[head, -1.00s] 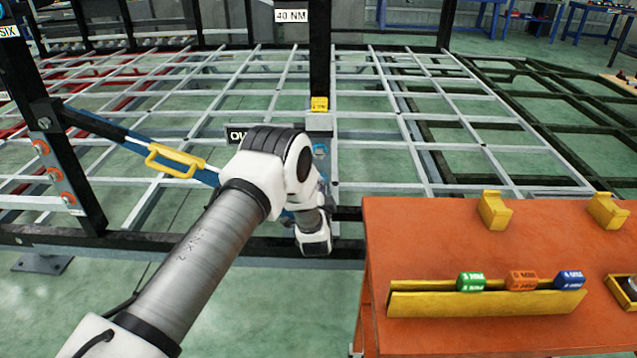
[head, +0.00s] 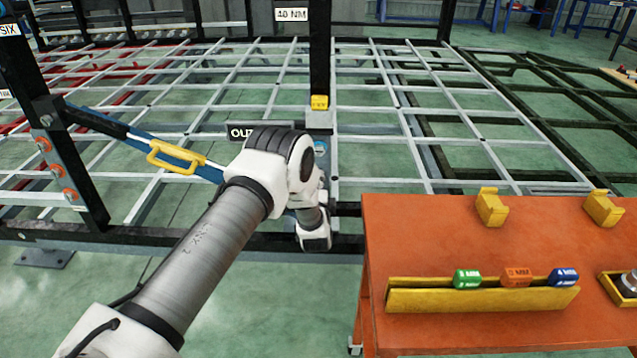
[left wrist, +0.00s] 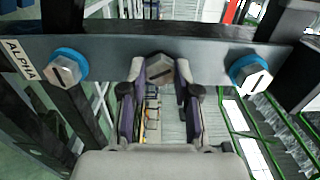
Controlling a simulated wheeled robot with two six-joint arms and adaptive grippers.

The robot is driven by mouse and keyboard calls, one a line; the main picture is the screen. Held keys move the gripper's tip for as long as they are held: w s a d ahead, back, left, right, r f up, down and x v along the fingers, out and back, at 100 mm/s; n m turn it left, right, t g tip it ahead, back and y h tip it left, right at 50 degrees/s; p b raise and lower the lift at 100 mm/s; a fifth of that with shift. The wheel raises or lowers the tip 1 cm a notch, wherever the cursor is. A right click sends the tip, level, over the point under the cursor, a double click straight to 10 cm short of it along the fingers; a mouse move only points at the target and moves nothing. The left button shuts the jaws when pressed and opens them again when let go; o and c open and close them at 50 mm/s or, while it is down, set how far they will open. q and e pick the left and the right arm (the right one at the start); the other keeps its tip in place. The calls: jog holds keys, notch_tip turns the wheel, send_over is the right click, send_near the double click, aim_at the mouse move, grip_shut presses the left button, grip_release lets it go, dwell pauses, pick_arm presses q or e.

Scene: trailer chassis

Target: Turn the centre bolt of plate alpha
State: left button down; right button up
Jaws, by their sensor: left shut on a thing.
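Plate alpha (left wrist: 110,52) is a grey bar with an ALPHA label (left wrist: 22,58) at its left end in the left wrist view. Its centre bolt (left wrist: 160,68) is a grey hex head between the fingers of my left gripper (left wrist: 160,72), which is shut on it. A left bolt (left wrist: 66,68) and a right bolt (left wrist: 250,74) with blue washers sit on either side, clear of the fingers. Both show a dark line across the head. In the head view my left arm hides the gripper and centre bolt. My right gripper is not in view.
An orange table (head: 450,230) stands at the right with a yellow rack (head: 480,298) of coloured blocks. A blue bar with a yellow handle (head: 175,157) lies left of my arm. Grey chassis rails fill the back.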

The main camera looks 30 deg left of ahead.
pick_arm(q)
jog(key=shift+s+d+f, duration=0.1)
jog(key=shift+d+f, duration=0.05)
jog(key=shift+f, duration=0.1)
jog(key=c, duration=0.8)
grip_release()
jog(key=shift+c, duration=0.2)
jog(key=shift+r, duration=0.1)
jog(key=v, duration=1.2)
